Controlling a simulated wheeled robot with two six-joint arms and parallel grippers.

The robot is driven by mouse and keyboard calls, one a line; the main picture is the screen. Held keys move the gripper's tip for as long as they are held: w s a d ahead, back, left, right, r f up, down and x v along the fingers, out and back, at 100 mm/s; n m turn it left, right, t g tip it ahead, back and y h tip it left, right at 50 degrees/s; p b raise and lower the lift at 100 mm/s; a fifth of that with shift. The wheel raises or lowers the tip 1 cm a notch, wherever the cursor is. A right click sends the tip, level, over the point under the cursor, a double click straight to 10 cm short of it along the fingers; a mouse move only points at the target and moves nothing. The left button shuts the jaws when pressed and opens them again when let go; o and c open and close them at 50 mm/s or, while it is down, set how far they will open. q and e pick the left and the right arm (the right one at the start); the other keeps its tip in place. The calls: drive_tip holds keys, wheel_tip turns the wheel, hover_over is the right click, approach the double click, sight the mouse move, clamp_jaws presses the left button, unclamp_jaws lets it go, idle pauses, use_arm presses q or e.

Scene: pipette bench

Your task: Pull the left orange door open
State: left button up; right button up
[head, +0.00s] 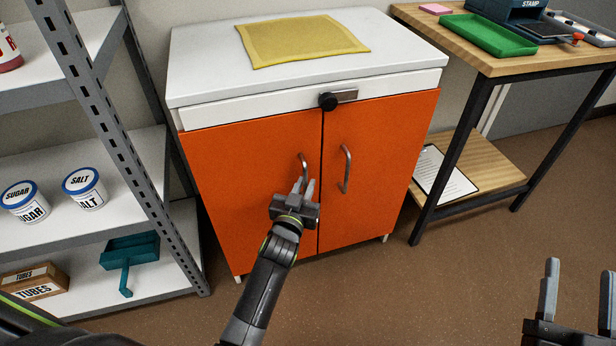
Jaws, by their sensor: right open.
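The left orange door (245,185) is flush with the cabinet front. Its curved metal handle (303,161) is near the door's right edge. My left gripper (304,184) is at this handle, with its fingertips around or in front of the handle's lower part, which they hide. Whether the fingers are shut on the handle I cannot tell. The right orange door (380,170) is also closed, with its own handle (345,168). My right gripper (579,275) is open and empty at the lower right, far from the cabinet.
A yellow cloth (300,40) lies on the white cabinet top (210,75). A metal shelf (100,130) stands close on the left, a wooden bench (470,50) on the right. The floor before the cabinet (400,290) is clear.

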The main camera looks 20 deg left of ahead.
use_arm(q)
drive_tip(key=shift+w, duration=0.4)
use_arm(e)
drive_tip(key=shift+w+a+r+t, duration=0.15)
drive_tip(key=shift+r+t, duration=0.15)
drive_tip(key=shift+r, duration=0.15)
use_arm(q)
drive_tip(key=shift+r, duration=0.1)
clamp_jaws()
drive_tip(key=shift+s, duration=0.1)
